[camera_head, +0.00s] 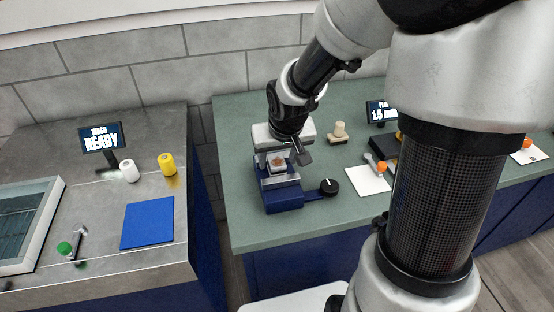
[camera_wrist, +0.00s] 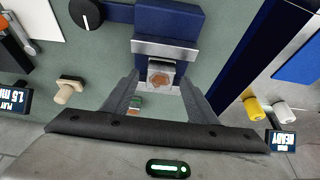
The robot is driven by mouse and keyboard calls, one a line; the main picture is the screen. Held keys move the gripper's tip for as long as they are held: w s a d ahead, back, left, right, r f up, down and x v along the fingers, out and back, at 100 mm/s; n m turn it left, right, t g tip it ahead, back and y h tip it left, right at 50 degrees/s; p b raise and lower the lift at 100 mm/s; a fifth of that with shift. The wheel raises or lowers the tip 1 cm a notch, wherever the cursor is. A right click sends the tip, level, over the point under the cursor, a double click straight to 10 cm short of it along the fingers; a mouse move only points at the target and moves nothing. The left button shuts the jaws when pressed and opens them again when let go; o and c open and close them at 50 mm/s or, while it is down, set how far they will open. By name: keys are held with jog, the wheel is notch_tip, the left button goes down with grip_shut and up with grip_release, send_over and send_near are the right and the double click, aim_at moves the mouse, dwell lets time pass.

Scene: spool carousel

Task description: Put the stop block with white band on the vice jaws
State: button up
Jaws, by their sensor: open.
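The vice (camera_head: 283,198) stands on the green bench, with a blue body and pale metal jaws. In the wrist view its blue body (camera_wrist: 170,20) and a metal jaw (camera_wrist: 165,48) show at the top. A small pale block (camera_wrist: 161,68) with a brownish patch sits at the jaws; it also shows in the head view (camera_head: 277,167). I cannot make out a white band on it for sure. My gripper (camera_wrist: 160,82) is open above the vice, its fingers on either side of the block with gaps visible. The far part of the vice is hidden by my gripper.
A black knob (camera_head: 329,187) is right of the vice. A beige peg on a base (camera_head: 340,131) stands behind it. A white card (camera_head: 368,180) lies to the right. The left bench holds a blue mat (camera_head: 147,225), white (camera_head: 129,171) and yellow (camera_head: 167,164) spools.

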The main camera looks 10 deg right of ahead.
jog(key=p+v, duration=0.2)
jog(key=v, duration=0.7)
jog(key=shift+o, duration=0.8)
jog(key=shift+r, duration=0.1)
dwell(0.6)
